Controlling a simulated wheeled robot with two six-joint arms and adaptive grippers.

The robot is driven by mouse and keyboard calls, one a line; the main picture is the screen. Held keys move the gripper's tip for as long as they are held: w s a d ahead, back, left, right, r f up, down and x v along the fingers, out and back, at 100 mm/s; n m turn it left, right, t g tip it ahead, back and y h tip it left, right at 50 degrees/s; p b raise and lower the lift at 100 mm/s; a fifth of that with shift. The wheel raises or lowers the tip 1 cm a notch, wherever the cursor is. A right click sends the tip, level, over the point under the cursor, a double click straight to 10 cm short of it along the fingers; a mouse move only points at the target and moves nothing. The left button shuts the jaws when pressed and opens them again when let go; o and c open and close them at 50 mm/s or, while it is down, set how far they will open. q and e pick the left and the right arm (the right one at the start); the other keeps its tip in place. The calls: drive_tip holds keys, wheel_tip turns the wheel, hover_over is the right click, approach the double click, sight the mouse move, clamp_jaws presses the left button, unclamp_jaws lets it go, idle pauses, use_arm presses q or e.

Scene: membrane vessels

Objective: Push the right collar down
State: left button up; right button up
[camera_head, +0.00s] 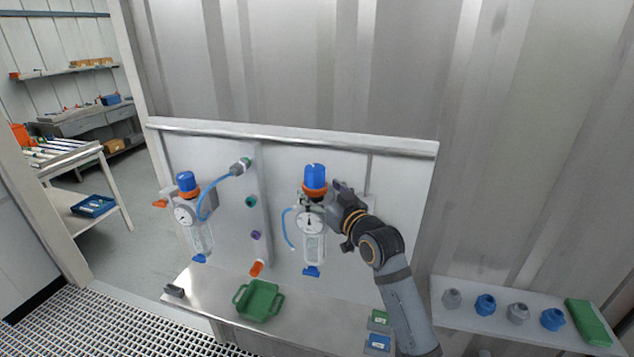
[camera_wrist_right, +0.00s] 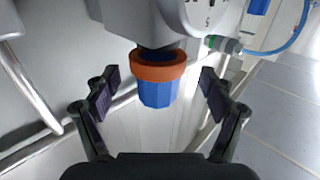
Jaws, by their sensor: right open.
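The right vessel (camera_head: 313,245) is mounted on the panel, with a blue cap (camera_head: 315,175) on top and an orange collar (camera_head: 314,192) just below it. My right gripper (camera_head: 336,187) is beside the cap and collar, on their right. In the right wrist view the vessel appears upside down, with the orange collar (camera_wrist_right: 158,66) and blue cap (camera_wrist_right: 158,94) between the two fingers. The right gripper (camera_wrist_right: 159,80) is open, with a gap on both sides of the collar. My left gripper is not in view.
The left vessel (camera_head: 200,235) with its blue hose hangs on the same panel. A green tray (camera_head: 259,300) lies on the ledge below. A shelf (camera_head: 470,318) at right holds several blue and grey fittings and a green box (camera_head: 588,322). The right vessel's gauge (camera_head: 309,220) sits below the collar.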

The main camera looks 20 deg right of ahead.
drive_tip(key=shift+w, duration=0.95)
drive_tip(key=shift+a, duration=0.1)
drive_tip(key=c, duration=1.7)
drive_tip(key=shift+f+b, duration=0.35)
drive_tip(key=shift+f, duration=0.55)
drive_tip(key=shift+r, duration=0.1)
drive_tip(key=o, duration=1.7)
